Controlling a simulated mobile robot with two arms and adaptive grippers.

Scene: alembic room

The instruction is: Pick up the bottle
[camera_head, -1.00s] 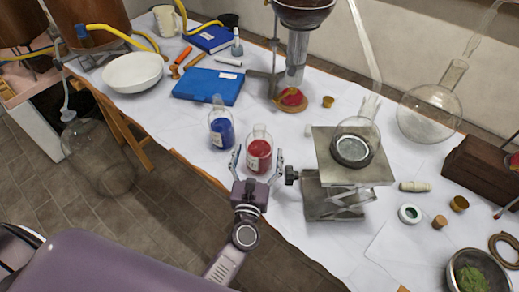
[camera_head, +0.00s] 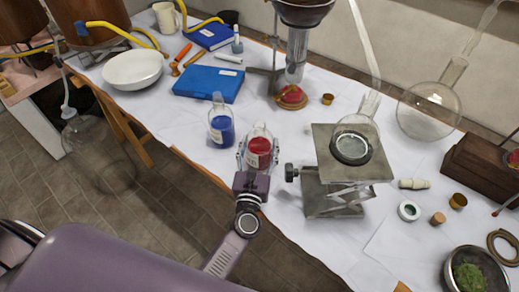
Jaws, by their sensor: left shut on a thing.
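A clear glass bottle with red contents and a pale label (camera_head: 259,150) stands on the white-covered table, near its front edge. My left gripper (camera_head: 258,156) reaches it from the front, with one finger on each side, shut on it. The bottle looks upright; its lower part is partly hidden by the gripper. A similar bottle with blue contents (camera_head: 221,125) stands just to its left and a little behind. My right gripper is not in view.
A metal lab jack (camera_head: 345,180) with a glass flask stands close to the right. A blue case (camera_head: 208,84) lies behind the bottles, and a stand with a glass column (camera_head: 297,50) is farther back. The white table (camera_head: 190,130) is bare to the left of the blue bottle.

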